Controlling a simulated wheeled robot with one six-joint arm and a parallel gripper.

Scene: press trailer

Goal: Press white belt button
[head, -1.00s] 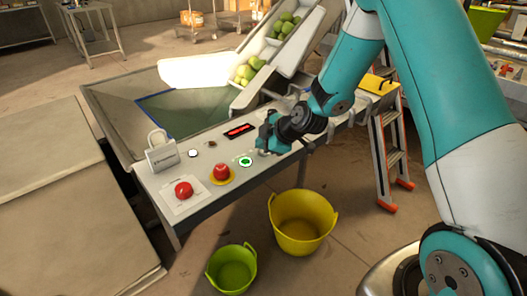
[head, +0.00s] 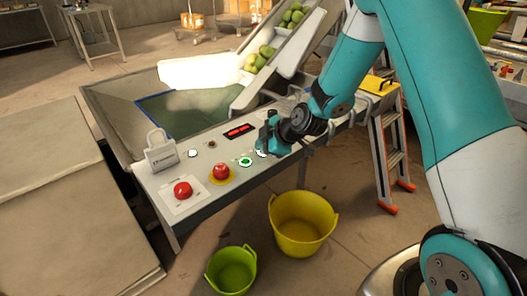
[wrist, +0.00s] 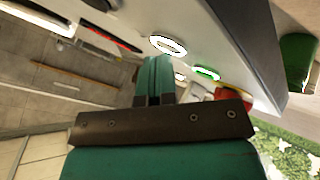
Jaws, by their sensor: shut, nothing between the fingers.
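A white button (head: 261,153) sits on the grey control panel, right of the green button (head: 246,162), partly hidden by my gripper (head: 266,146) in the head view. In the wrist view the white button (wrist: 168,44) shows as a bright white disc with a ring. My shut, empty fingers (wrist: 158,62) point at the panel just beside it; I cannot tell whether they touch. A second round white button (head: 193,153) lies farther left on the panel, near a grey padlock-shaped box (head: 162,152).
Red mushroom buttons (head: 221,171) and (head: 182,190) stand left of the green one. A red-lit display (head: 239,130) is behind. A fruit conveyor (head: 300,45) rises behind the panel. Yellow (head: 302,222) and green (head: 232,268) buckets stand in front; a stepladder (head: 392,150) stands right.

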